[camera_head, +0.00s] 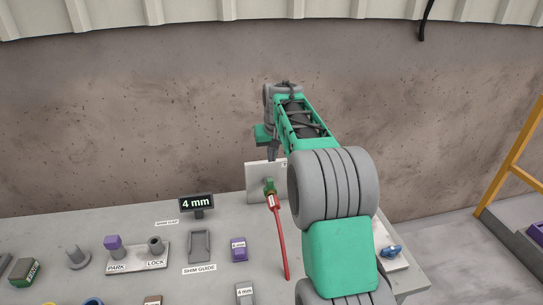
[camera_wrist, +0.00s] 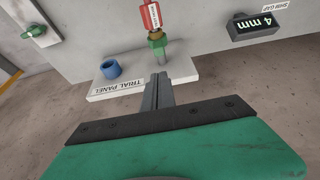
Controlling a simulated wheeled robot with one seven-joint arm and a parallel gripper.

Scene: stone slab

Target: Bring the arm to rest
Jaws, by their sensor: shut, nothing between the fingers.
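My gripper (camera_head: 273,152) is at the far end of my green and grey arm, above the back of the stone slab (camera_head: 215,270). In the wrist view its fingers (camera_wrist: 158,82) are shut together with nothing between them. They point toward the white trial panel (camera_wrist: 128,86), which carries a blue ring (camera_wrist: 111,68) and a green hex fitting (camera_wrist: 157,42). A red handle with a white tag (camera_wrist: 150,14) lies beyond the fitting. In the head view the red rod (camera_head: 281,240) runs forward from the green fitting (camera_head: 269,186). I cannot tell whether the fingertips touch the panel.
A 4 mm sign (camera_head: 196,203), a grey shim guide (camera_head: 199,246), a purple block (camera_head: 239,248) and a PARK/LOCK plate (camera_head: 135,261) stand on the slab's left. A yellow rail (camera_head: 516,155) stands right.

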